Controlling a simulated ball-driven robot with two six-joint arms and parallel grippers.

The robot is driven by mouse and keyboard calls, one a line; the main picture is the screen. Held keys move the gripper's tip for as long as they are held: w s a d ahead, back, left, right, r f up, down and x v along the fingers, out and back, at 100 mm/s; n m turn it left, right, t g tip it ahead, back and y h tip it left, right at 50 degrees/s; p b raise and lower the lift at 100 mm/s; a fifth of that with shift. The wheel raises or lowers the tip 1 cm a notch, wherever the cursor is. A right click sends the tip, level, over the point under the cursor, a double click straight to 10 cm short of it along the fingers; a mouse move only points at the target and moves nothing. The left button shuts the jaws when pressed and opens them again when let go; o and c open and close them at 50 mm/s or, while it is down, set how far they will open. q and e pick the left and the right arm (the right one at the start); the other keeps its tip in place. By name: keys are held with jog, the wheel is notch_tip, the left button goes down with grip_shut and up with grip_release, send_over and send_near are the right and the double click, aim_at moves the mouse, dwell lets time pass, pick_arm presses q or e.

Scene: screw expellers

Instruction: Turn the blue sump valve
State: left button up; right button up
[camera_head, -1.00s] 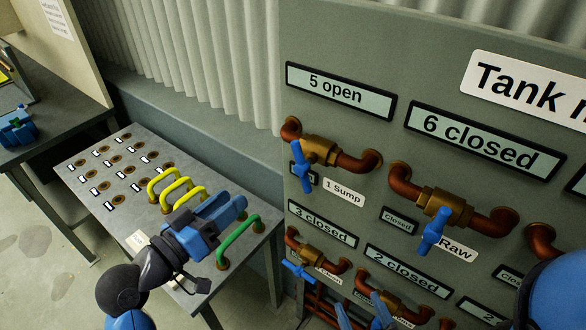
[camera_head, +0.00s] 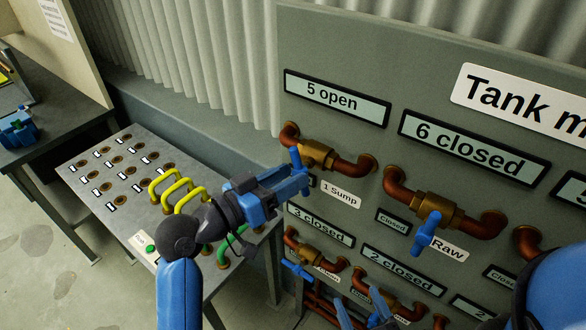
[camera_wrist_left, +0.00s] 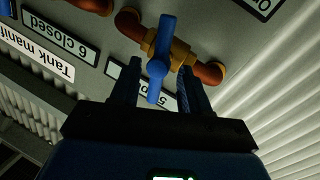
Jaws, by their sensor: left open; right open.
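The blue sump valve handle (camera_head: 296,160) stands nearly upright on a brass valve body (camera_head: 318,155) at the upper left of the panel, beside the "1 Sump" label (camera_head: 341,194). My left gripper (camera_head: 300,181) is open at the handle's lower part. In the left wrist view the blue handle (camera_wrist_left: 160,62) lies lengthwise between my left gripper's two open fingers (camera_wrist_left: 160,88). I cannot tell whether the fingers touch it. My right gripper (camera_head: 362,312) is open at the bottom centre, by the lower valves, partly cut off by the frame.
The Raw valve (camera_head: 430,228) stands to the right, with another blue-handled valve (camera_head: 298,269) below. Signs read "5 open" (camera_head: 335,99) and "6 closed" (camera_head: 474,148). Yellow and green handles (camera_head: 182,192) stand on a grey table at left, under my left arm.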

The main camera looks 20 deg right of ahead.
pick_arm(q)
jog(key=shift+x, duration=0.85)
grip_shut()
jog(key=shift+f+n, duration=0.1)
jog(key=shift+n, duration=0.2)
jog(key=shift+s+d+f+n+t+h+p, duration=0.15)
jog(key=shift+n+t+p, duration=0.6)
jog(key=shift+n, duration=1.9)
jog(key=shift+w+a+n+t+h+p, duration=0.15)
jog(key=shift+n+t+p, duration=0.55)
jog(key=shift+n, duration=2)
jog(key=shift+s+d+f+n+t+h+p, duration=0.15)
jog(key=shift+n+t+p, duration=0.6)
jog(key=shift+n, duration=1.9)
